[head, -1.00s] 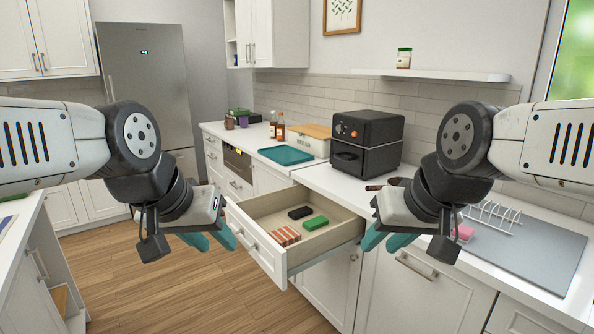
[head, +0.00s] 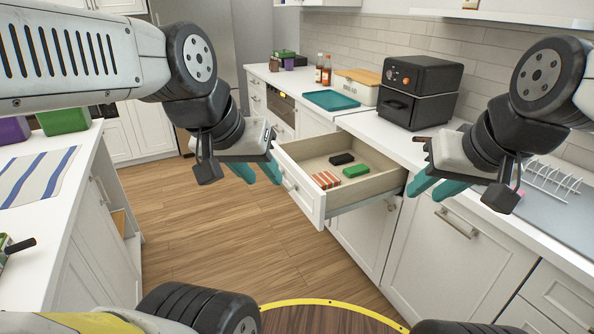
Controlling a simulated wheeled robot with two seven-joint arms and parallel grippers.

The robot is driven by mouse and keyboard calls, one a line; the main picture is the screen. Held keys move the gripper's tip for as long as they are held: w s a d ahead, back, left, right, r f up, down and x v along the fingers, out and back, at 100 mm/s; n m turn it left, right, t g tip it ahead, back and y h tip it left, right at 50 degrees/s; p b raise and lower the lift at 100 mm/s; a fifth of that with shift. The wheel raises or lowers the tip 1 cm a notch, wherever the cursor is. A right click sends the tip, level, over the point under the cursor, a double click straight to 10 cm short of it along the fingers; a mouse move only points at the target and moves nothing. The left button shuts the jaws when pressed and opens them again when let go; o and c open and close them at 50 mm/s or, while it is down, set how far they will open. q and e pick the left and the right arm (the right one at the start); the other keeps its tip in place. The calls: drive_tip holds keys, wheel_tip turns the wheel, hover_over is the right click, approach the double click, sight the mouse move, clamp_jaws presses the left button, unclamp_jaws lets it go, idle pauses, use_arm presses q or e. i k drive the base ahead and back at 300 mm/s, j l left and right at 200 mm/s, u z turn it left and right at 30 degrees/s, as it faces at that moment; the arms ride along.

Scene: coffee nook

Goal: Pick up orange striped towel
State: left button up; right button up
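The orange striped towel (head: 326,180), orange with pale stripes and folded small, lies in the open drawer (head: 306,200) near its front left corner. My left gripper (head: 258,171) is just left of the drawer, outside it, with its teal fingers apart and nothing between them. My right gripper (head: 436,187) is to the right of the drawer, near the counter front, with its teal fingers apart and empty. Neither gripper touches the towel.
A green item (head: 355,171) and a black item (head: 342,158) lie behind the towel in the drawer. A black air fryer (head: 419,92) and a teal tray (head: 331,99) stand on the counter. A left counter (head: 75,195) holds a blue-striped cloth (head: 38,175). Wooden floor lies between.

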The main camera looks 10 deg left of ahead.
sight(325, 180)
drive_tip(key=i+l+u, duration=0.6)
drive_tip(key=i+u, duration=0.15)
drive_tip(key=i+l+u, duration=0.35)
drive_tip(key=k+l, duration=0.05)
drive_tip(key=l, duration=0.05)
